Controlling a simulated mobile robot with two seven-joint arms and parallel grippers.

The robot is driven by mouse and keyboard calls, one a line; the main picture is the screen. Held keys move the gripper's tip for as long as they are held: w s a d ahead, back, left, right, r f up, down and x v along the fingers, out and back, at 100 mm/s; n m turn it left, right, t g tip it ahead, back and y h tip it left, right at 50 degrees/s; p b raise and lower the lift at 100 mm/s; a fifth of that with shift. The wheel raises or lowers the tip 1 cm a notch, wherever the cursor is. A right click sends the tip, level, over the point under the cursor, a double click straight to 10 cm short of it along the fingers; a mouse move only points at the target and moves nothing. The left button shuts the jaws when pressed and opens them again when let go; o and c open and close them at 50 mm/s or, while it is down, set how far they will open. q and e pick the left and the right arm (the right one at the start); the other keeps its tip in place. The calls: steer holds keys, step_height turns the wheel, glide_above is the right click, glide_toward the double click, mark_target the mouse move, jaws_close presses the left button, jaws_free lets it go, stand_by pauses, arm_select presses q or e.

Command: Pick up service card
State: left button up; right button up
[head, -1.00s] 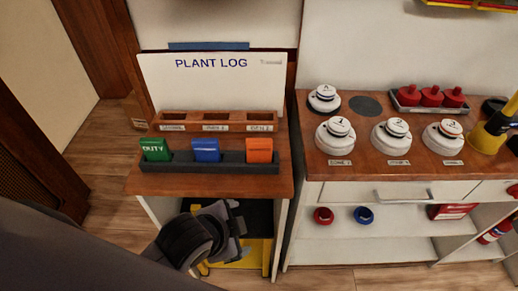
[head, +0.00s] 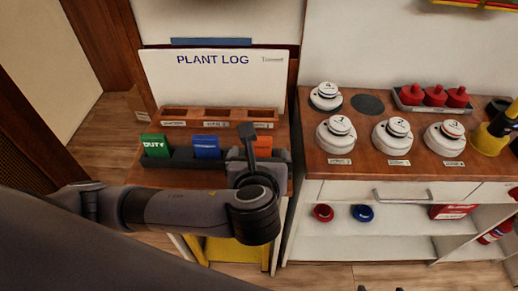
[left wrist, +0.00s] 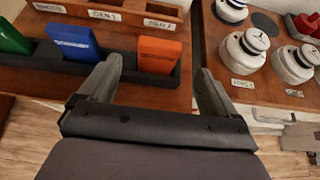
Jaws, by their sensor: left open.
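Three cards stand in a dark rack (head: 185,163) on the wooden desk: a green card marked DUTY (head: 154,146), a blue card (head: 206,148) and an orange card (head: 263,145). I cannot read which one is the service card. My left gripper (head: 248,140) is open and empty above the rack's right end, partly hiding the orange card. In the left wrist view the orange card (left wrist: 159,55) stands beyond the fingers, between them and closer to the left finger; the blue card (left wrist: 74,41) is outside, to the left. Tiny dark tips at the head view's bottom edge may be my right gripper (head: 380,289).
A wooden holder with labelled empty slots (head: 217,124) lies behind the rack, before the PLANT LOG board (head: 215,82). To the right, a cabinet top (head: 350,173) carries white round devices and a tray of red ones (head: 434,97). A gap separates desk and cabinet.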

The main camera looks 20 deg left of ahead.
mark_target(259, 150)
arm_select(q)
steer(key=w+f, duration=0.1)
steer(key=w+a+f, duration=0.1)
steer(key=w+f, duration=0.1)
steer(key=shift+w+a+f, duration=0.1)
steer(key=shift+w+f, duration=0.05)
steer(key=shift+w+a+f, duration=0.15)
steer(key=shift+w+f, duration=0.15)
steer(key=shift+w, duration=0.2)
steer(key=c, duration=1.2)
